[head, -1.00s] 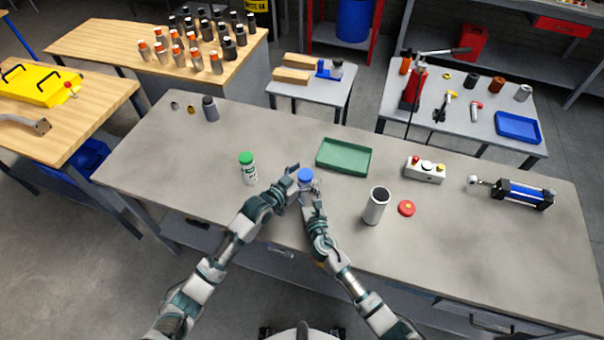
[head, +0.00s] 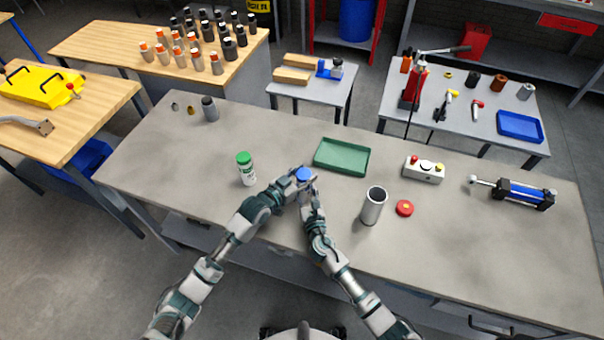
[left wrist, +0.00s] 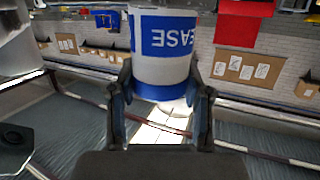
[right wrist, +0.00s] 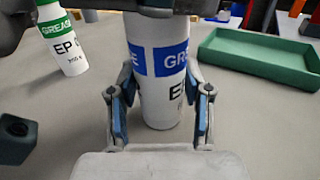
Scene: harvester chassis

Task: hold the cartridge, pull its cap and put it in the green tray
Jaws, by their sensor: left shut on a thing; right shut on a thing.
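The white grease cartridge (right wrist: 157,60) with a blue label band stands upright near the front edge of the bench. My right gripper (right wrist: 160,88) is shut around its body. The blue cap (head: 303,174) is on top of the cartridge in the head view and shows between the fingers in the left wrist view (left wrist: 160,92). My left gripper (head: 298,178) is shut on this cap from the left. The green tray (head: 342,157) is empty, just behind and right of the cartridge. The grippers hide part of the cartridge in the head view.
A green-capped cartridge (head: 246,168) stands to the left. A metal cylinder (head: 373,206) and a red cap (head: 404,208) are to the right. A button box (head: 424,169) and a blue actuator (head: 515,192) lie farther right. The bench between cartridge and tray is clear.

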